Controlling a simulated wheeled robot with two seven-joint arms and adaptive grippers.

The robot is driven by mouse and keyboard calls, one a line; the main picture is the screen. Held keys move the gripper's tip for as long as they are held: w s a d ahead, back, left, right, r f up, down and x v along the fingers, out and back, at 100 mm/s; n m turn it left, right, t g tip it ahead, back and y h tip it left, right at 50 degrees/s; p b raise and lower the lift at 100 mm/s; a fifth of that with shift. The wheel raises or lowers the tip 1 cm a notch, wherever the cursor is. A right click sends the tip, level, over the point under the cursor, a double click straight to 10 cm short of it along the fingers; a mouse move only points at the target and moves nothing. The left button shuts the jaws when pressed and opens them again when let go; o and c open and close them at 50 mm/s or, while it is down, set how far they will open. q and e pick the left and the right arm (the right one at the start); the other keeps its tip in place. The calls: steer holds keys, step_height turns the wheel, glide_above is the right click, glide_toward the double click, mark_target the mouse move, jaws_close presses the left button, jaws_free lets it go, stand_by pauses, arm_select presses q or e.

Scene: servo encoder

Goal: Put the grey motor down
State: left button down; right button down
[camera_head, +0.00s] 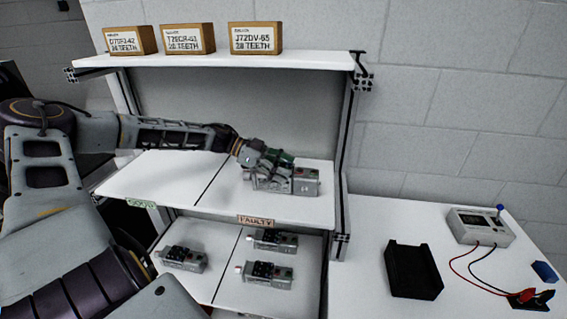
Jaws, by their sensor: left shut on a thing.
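The grey motor (301,183) is at the right half of the middle shelf (220,205), behind the FAULTY label (256,221). My left gripper (268,168) reaches in from the left and is shut on the motor near its left end. The motor lies roughly level, at or just above the shelf surface; I cannot tell whether it touches. The gripper hides part of the motor. My right gripper is not in view.
Three other grey motors lie on the lower shelf: one at left (181,258), two at right (272,239) (267,274). Boxes (187,38) stand on the top shelf. A black tray (413,270) and a meter (480,227) are on the right table. The middle shelf's left half is clear.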

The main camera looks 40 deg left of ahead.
arm_select(q)
steer(key=shift+r, duration=0.1)
stand_by(0.3)
steer(key=shift+c, duration=1.8)
jaws_free()
steer(key=shift+s, duration=0.1)
steer(key=shift+s+a+r, duration=0.2)
steer(key=shift+a+r, duration=0.05)
steer(key=shift+a, duration=0.25)
steer(key=shift+b+v, duration=0.45)
steer(key=shift+v, duration=4.95)
steer(key=shift+f, duration=0.1)
